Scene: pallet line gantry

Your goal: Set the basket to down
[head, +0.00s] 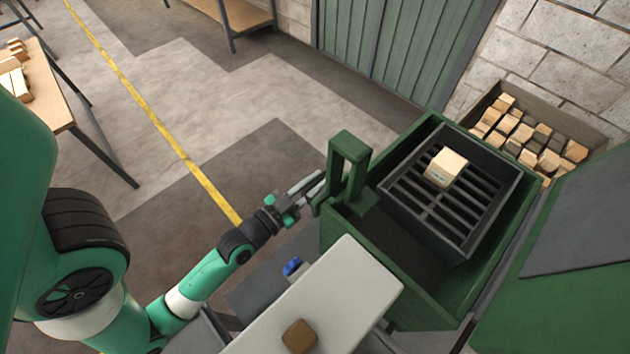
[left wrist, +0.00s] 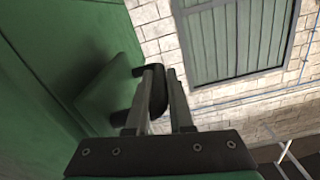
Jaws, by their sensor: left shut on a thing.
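The basket (head: 411,211) is a dark slatted tray inside a green open-topped tank (head: 428,313). A pale wooden block (head: 446,168) rests on its slats. The basket sits near the top of the tank, toward the back right. My left gripper (head: 314,187) is at that piece's left side. In the left wrist view its fingers (left wrist: 164,98) are closed around a dark handle (left wrist: 158,90) beside a green block. My right gripper is out of view.
A pale flat surface (head: 335,285) with a brown block (head: 299,337) lies in front of the tank. A crate (head: 589,128) of wooden blocks stands behind it. A blue knob (head: 292,266) is near my left arm. Open floor lies to the left.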

